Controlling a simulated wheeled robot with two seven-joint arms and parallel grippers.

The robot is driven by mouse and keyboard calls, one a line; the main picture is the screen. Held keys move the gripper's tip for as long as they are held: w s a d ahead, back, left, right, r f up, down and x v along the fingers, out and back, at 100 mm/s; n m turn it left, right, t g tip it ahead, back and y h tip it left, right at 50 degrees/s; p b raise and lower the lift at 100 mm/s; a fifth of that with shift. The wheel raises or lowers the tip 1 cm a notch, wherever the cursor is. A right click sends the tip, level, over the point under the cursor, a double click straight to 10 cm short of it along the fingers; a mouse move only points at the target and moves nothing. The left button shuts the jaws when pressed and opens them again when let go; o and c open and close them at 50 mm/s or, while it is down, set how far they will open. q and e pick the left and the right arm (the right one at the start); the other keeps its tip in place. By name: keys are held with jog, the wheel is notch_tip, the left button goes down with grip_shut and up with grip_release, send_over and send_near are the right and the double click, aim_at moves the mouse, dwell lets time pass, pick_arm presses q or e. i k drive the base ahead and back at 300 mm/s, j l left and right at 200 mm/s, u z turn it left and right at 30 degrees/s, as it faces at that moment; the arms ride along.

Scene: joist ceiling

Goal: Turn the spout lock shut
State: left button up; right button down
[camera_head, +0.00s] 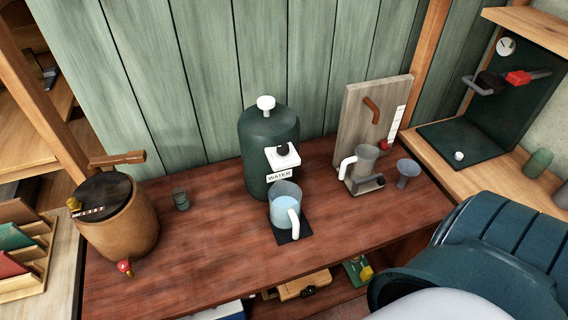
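A dark green dispenser (262,137) labelled WATER stands at the back middle of the table, with a white knob on its lid. A white spout block (283,159) with a small black knob (282,149) sticks out of its front. I cannot tell for certain which part is the spout lock, or whether it is turned shut. A clear pitcher (281,205) with a white handle and pale blue water stands below the spout on a dark mat (292,236). Neither of my grippers shows.
A board (371,118), a white-handled jug (363,165) and a funnel cup (407,172) stand right. My dark teal body part covers the lower right. The front left tabletop is clear.

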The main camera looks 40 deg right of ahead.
aim_at(282, 148)
jog(key=k+l, duration=0.6)
jog(key=z, duration=1.65)
